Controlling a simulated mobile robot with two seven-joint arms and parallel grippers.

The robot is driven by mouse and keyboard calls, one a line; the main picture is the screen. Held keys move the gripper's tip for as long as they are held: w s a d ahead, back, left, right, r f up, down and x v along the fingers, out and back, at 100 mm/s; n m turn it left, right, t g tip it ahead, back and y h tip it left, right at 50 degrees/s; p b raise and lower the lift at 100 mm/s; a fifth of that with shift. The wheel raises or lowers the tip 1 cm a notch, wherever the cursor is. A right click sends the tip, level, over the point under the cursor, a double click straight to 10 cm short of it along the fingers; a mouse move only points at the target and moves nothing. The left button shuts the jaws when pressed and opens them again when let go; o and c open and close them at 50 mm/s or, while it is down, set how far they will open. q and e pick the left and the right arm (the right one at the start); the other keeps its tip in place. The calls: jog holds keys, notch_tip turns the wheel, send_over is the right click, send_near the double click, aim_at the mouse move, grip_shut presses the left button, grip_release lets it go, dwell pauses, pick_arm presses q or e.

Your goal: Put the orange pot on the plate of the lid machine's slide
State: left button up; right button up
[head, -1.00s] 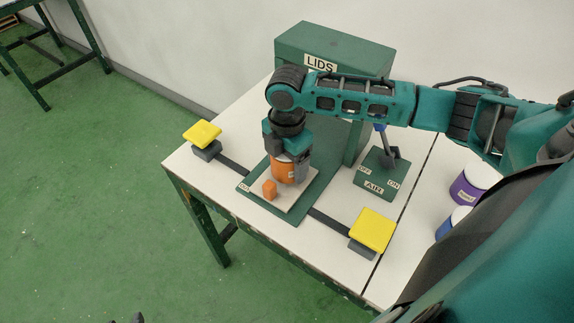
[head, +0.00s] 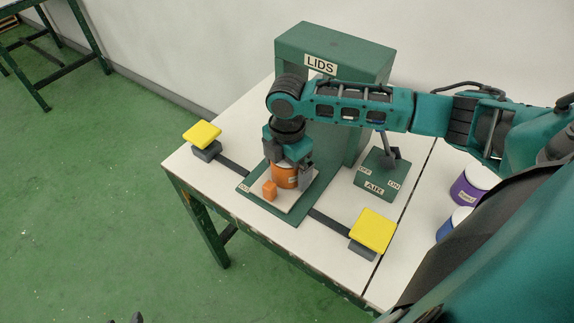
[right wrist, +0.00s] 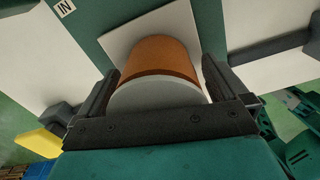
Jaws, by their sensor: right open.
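The orange pot (head: 285,177) stands upright on the pale plate (head: 297,204) of the lid machine's slide. In the right wrist view the pot (right wrist: 161,58) shows a pale round top, with the plate (right wrist: 120,38) behind it. My right gripper (head: 288,166) is above and around the pot, its jaws open with one finger on each side. The green lid machine (head: 292,46), marked LIDS, stands behind. Dark tips, probably of my left gripper (head: 128,319), barely show at the bottom edge; their opening is unclear.
Yellow pads (head: 202,133) (head: 371,230) stand at both ends of the dark rail. A green AIR switch box (head: 381,181) and purple (head: 470,186) and blue (head: 452,222) pots are at right.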

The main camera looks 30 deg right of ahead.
notch_tip(320, 180, up, 11)
jog(key=shift+f+p, duration=0.1)
jog(key=shift+p, duration=0.75)
jog(key=shift+r, duration=0.7)
